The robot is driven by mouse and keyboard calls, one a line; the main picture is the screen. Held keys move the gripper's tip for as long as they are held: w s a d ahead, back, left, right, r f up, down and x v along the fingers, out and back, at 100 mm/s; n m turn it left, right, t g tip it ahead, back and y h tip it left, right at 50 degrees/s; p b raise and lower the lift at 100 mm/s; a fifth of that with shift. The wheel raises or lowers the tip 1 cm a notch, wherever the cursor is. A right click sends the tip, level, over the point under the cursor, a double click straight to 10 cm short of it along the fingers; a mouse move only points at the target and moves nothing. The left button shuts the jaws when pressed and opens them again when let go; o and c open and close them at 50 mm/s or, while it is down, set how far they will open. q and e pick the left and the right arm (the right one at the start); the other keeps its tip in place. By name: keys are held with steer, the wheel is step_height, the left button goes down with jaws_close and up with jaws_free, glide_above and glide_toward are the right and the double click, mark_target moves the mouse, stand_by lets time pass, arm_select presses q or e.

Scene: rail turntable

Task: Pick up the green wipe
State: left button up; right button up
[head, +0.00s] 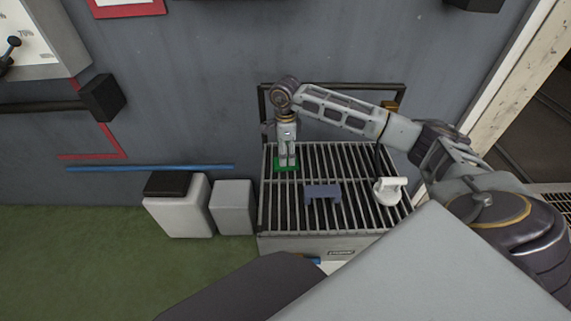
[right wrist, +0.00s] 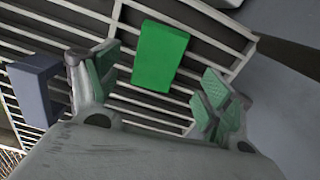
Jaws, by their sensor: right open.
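The green wipe (head: 281,166) lies flat on the slatted grate at its far left corner. In the head view my right gripper (head: 287,164) points down over it and hides part of it. In the right wrist view the whole wipe (right wrist: 160,56) shows as a bright green rectangle beyond the open fingers. My right gripper (right wrist: 160,97) is open and empty, its two green-padded fingers spread wide apart. The wipe does not appear to be held. My left gripper is not in view.
On the slatted grate (head: 300,222) sit a blue-grey bracket-shaped block (head: 322,194) and a white handled object (head: 388,190). The bracket block shows left of the fingers in the wrist view (right wrist: 37,88). A dark rail frames the grate's back. Pale boxes (head: 233,207) stand left of it.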

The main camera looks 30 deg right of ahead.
mark_target(277, 168)
steer(key=shift+s+f, duration=0.1)
steer(key=shift+f, duration=1.85)
steer(key=c, duration=0.9)
